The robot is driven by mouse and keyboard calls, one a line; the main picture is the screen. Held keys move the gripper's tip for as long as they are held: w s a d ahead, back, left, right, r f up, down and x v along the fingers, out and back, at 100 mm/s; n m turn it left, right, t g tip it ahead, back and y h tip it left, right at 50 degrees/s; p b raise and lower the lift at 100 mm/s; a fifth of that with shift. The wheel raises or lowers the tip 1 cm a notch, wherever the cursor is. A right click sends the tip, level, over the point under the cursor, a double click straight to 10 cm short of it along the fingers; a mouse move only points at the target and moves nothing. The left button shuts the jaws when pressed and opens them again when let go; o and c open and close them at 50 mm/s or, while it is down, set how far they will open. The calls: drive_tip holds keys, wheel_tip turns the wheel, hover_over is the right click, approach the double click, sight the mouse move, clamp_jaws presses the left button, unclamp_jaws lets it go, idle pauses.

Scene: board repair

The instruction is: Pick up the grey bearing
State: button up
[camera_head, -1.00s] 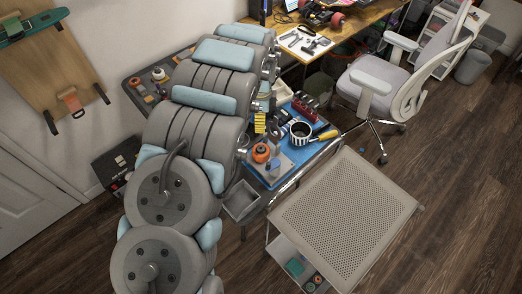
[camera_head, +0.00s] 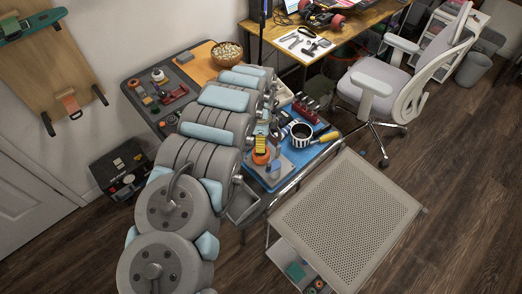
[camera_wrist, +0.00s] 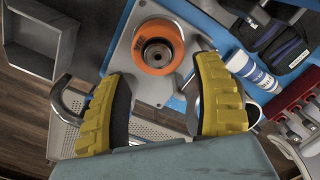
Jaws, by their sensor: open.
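My gripper (camera_wrist: 165,105) is open and empty in the wrist view, with a yellow-padded finger on each side. Just beyond and between its fingertips is an orange round part (camera_wrist: 158,25) with a dark metallic centre, on a grey plate (camera_wrist: 122,45). The orange part also shows in the head view (camera_head: 261,157), close to my yellow fingers. I cannot tell whether the metallic centre is the grey bearing, and I make out no separate grey bearing for certain. My arm hides part of the table in the head view.
A blue mat (camera_head: 325,150) lies under the plate. A striped mug (camera_head: 301,136), a yellow-handled tool (camera_head: 328,137) and a red rack (camera_head: 305,112) crowd the right side. A grey open bin (camera_wrist: 42,35) hangs at the table's left. A perforated cart top (camera_head: 345,220) is clear.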

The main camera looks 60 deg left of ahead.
drive_tip(key=shift+w+d+f, duration=0.1)
drive_tip(key=shift+f, duration=0.9)
drive_tip(key=shift+w+d+f, duration=0.1)
drive_tip(key=shift+f, duration=0.85)
drive_tip(key=shift+s+f, duration=0.1)
drive_tip(key=shift+f, duration=0.65)
clamp_jaws()
